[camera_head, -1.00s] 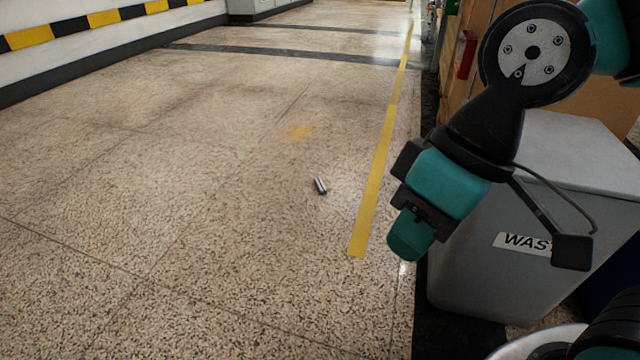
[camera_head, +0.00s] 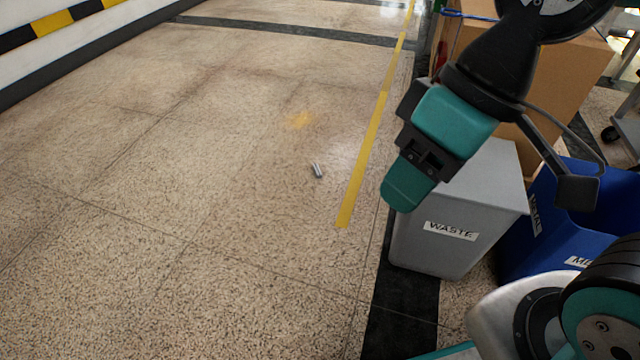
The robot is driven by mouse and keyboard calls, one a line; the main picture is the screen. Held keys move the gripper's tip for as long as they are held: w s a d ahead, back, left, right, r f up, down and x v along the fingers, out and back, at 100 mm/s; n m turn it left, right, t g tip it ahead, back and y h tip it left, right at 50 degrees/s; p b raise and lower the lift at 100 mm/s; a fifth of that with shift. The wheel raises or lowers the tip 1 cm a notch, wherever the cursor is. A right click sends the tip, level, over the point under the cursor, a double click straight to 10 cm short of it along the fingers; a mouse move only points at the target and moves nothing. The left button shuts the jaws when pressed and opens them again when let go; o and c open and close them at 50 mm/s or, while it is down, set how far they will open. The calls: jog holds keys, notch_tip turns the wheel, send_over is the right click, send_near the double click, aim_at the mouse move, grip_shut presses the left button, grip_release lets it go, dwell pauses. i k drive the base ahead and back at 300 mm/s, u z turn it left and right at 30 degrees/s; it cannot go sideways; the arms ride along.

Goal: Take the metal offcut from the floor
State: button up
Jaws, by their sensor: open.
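The metal offcut (camera_head: 317,170) is a small, short silvery piece lying on the speckled floor, just left of the yellow floor line. My gripper (camera_head: 408,182) is at the right of the view, teal and black, held up in front of the grey waste bin. It is well to the right of the offcut and apart from it. Its fingers are seen from the side, and nothing shows held in it.
A grey bin (camera_head: 415,245) labelled WASTE stands at the right, beside a blue bin (camera_head: 548,235) and a cardboard box (camera_head: 565,85). A yellow line (camera_head: 364,150) runs along the floor.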

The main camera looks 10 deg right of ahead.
aim_at(317, 169)
jog(key=u, duration=1.25)
jog(key=i, duration=1.55)
jog(key=z, duration=0.9)
jog(key=i, duration=0.7)
jog(key=z, duration=0.85)
